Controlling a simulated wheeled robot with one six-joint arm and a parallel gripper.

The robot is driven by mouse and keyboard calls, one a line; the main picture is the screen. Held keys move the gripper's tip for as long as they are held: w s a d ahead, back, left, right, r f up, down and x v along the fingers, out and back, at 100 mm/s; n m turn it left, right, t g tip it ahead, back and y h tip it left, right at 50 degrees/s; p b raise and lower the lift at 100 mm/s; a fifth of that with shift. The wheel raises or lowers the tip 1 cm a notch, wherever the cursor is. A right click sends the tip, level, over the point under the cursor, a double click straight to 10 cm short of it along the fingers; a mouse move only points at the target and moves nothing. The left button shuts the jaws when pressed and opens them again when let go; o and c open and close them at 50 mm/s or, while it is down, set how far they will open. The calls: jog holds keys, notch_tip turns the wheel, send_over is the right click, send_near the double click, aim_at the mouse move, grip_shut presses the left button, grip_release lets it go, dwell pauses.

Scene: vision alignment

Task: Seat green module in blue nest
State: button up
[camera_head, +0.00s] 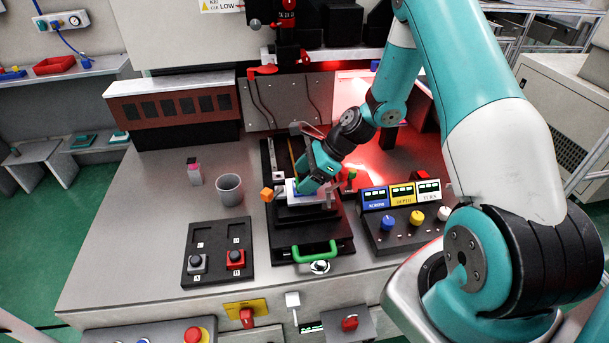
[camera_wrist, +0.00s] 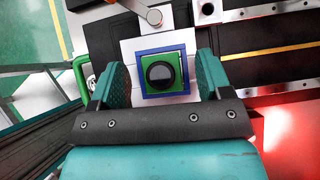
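In the wrist view the green module (camera_wrist: 147,62) is a green square with a round dark lens at its centre. It lies within the outline of the blue nest (camera_wrist: 164,50), a square blue frame on a white plate (camera_wrist: 128,46). I cannot tell how deep the module sits. The two teal fingers of my gripper (camera_wrist: 160,72) stand either side of the nest, with gaps between them and the module. In the head view my gripper (camera_head: 309,184) is low over the black fixture and hides the module.
The fixture has a green handle (camera_head: 317,253) at its front. A control box (camera_head: 405,225) with coloured knobs stands to the right. A red-lit machine is behind.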

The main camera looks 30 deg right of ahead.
jog(key=v, duration=1.7)
jog(key=shift+d+r, duration=0.15)
jog(key=s+a+r+n+g+h, duration=0.1)
jog(key=s+a+r+n, duration=0.1)
jog(key=a+r+n, duration=0.35)
jog(key=s+a+r+n+g, duration=0.1)
jog(key=s+a+r+n, duration=0.1)
jog(key=a+n, duration=0.65)
jog(key=s+a+r+n+h, duration=0.1)
jog(key=s+a+r+n, duration=0.1)
jog(key=s+a+n, duration=0.4)
jog(key=s+a+r+n+g+h, duration=0.1)
jog(key=s+a+r+n, duration=0.1)
jog(key=s+a+n, duration=0.5)
jog(key=s+n, duration=0.3)
jog(key=shift+s+a+r, duration=0.25)
jog(key=shift+a+r, duration=0.05)
jog(key=shift+r, duration=0.05)
